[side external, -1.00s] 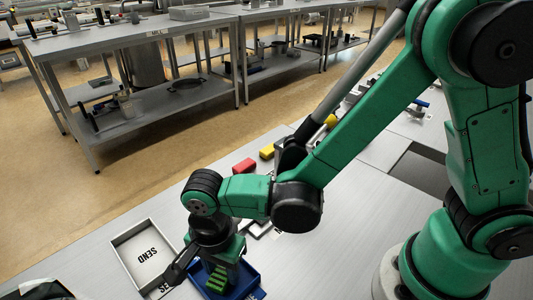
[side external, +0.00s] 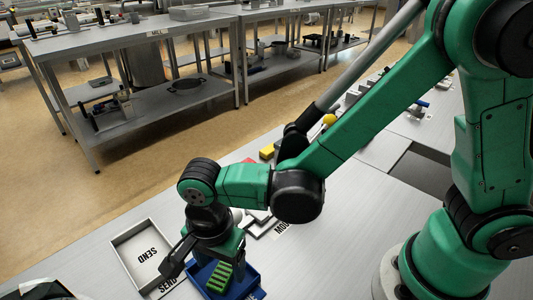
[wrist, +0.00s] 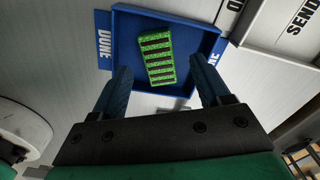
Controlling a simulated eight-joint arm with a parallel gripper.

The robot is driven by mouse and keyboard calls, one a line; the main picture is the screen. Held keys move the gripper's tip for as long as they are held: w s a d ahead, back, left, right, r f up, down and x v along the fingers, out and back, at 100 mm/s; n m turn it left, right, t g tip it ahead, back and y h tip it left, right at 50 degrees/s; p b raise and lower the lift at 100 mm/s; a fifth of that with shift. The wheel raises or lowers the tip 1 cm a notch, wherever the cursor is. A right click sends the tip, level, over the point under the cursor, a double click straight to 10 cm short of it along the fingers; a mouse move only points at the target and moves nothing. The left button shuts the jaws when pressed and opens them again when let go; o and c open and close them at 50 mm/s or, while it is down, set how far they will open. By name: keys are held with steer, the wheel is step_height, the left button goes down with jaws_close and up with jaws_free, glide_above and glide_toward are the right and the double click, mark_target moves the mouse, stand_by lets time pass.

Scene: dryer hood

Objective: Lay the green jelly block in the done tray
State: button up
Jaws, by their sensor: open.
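The green jelly block (wrist: 158,56), ribbed with dark grooves, lies flat in the blue done tray (wrist: 203,29). In the wrist view it sits near the tray's middle, slightly tilted. The block (side external: 219,277) and the tray (side external: 250,277) also show in the side view, partly hidden by my gripper. My gripper (wrist: 161,68) is open, with a dark blue finger on each side of the block and a clear gap to both. In the side view its fingers are above the tray.
A white tray marked SEND (side external: 121,243) stands just left of the done tray. A yellow block (side external: 267,152) and a partly hidden red block (side external: 250,161) lie farther back. The bench (side external: 345,240) is bare to the right.

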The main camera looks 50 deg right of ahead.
mark_target(222, 272)
step_height(222, 272, up, 10)
steer(key=w+d+r+n+t, duration=0.1)
steer(key=d+n+t, duration=0.6)
steer(key=d+n, duration=0.6)
steer(key=d, duration=0.5)
steer(key=shift+d+r+n, duration=0.15)
steer(key=shift+d+n, duration=0.15)
steer(key=shift+w, duration=0.1)
